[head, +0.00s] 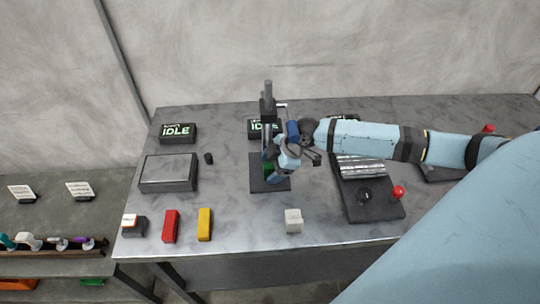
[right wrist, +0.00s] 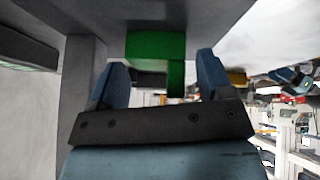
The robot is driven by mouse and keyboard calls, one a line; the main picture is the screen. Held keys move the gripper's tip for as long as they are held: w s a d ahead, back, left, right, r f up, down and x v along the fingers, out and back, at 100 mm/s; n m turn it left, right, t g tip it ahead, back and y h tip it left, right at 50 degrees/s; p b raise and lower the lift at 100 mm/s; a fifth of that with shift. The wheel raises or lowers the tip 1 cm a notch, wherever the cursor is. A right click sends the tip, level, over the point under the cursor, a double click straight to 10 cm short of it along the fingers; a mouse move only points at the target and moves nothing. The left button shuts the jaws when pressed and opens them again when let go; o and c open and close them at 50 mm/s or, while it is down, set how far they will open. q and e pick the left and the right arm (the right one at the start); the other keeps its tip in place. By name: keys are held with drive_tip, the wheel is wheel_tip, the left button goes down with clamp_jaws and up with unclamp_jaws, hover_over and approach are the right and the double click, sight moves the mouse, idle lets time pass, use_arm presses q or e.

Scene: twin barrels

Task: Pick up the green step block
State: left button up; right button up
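The green step block (head: 268,169) sits on a dark pad (head: 257,184) at the middle of the table, mostly hidden by my right gripper in the head view. My right gripper (head: 273,155) reaches over it from the right. In the right wrist view, the green step block (right wrist: 155,47) shows its wide part and a narrower step, lying ahead of and between the two blue fingertips (right wrist: 160,80). The fingers are spread, and I see no clear contact with the block. My left gripper is not in the head view.
A dark upright post (head: 268,100) stands behind the pad. A grey box (head: 168,173), a red block (head: 171,226), a yellow block (head: 205,224) and a white cube (head: 293,221) lie around. A panel with a red knob (head: 398,191) is at right. The table front is partly clear.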

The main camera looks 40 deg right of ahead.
drive_tip(key=c, duration=1)
drive_tip(key=shift+s+d+r, duration=0.2)
drive_tip(key=shift+d+r, duration=0.2)
drive_tip(key=shift+d, duration=0.05)
clamp_jaws()
drive_tip(key=s+d+r, duration=0.7)
drive_tip(key=s+d, duration=0.1)
drive_tip(key=d, duration=0.2)
drive_tip(key=shift+b, duration=0.35)
